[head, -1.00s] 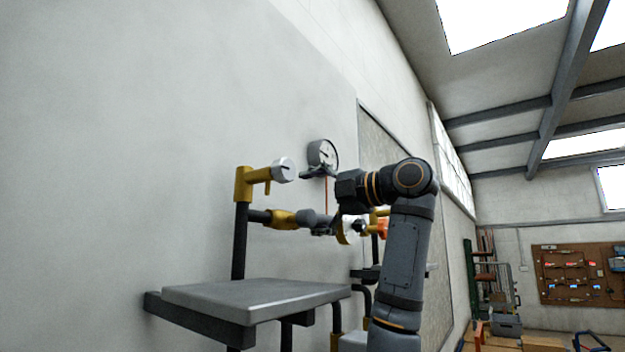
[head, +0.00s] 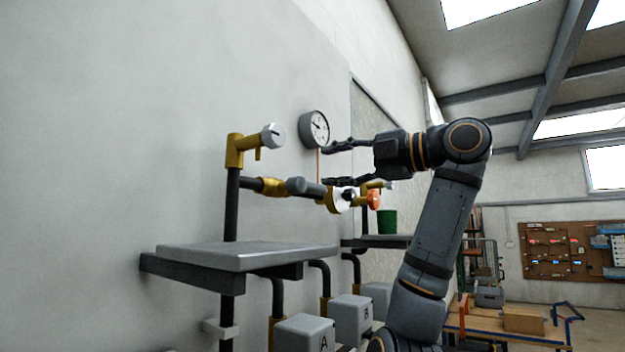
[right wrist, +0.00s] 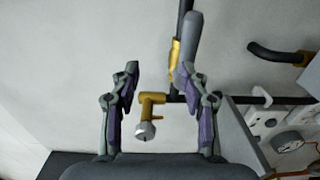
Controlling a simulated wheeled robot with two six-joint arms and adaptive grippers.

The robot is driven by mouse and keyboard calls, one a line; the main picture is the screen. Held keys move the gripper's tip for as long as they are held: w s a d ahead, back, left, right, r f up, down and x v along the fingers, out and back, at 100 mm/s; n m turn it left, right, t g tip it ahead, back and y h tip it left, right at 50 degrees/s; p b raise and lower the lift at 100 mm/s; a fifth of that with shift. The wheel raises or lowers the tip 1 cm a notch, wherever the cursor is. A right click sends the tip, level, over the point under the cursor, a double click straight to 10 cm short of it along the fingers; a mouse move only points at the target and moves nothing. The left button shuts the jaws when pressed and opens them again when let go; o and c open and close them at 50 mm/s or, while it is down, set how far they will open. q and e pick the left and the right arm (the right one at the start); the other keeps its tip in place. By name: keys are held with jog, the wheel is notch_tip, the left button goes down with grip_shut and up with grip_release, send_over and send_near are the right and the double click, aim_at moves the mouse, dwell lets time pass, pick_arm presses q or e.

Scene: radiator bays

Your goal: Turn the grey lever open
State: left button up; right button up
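The grey lever (head: 305,187) sits on a brass valve (head: 272,186) on a dark pipe at the wall. It looks roughly in line with the pipe. In the right wrist view the lever (right wrist: 193,38) lies beside the brass body, beyond the right finger. My right gripper (head: 328,165) is open and empty, right of and slightly above the lever. Its lower fingertip is near the lever's end in the picture; whether they touch I cannot tell. Both spread fingers show in the right wrist view (right wrist: 160,75). My left gripper is not in view.
A brass tap with a grey knob (head: 273,136) stands above the valve, and a gauge (head: 314,129) is right of it. A grey shelf (head: 240,257) juts out below. An orange knob (head: 373,199) and a green cup (head: 387,222) are farther back. Lettered grey boxes (head: 305,334) stand lower.

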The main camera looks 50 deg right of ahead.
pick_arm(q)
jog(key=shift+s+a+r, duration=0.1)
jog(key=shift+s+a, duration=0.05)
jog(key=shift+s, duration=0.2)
pick_arm(e)
jog(key=shift+s+f, duration=0.25)
jog(key=shift+s, duration=0.8)
jog(key=shift+s+f, duration=0.25)
jog(key=shift+s, duration=0.8)
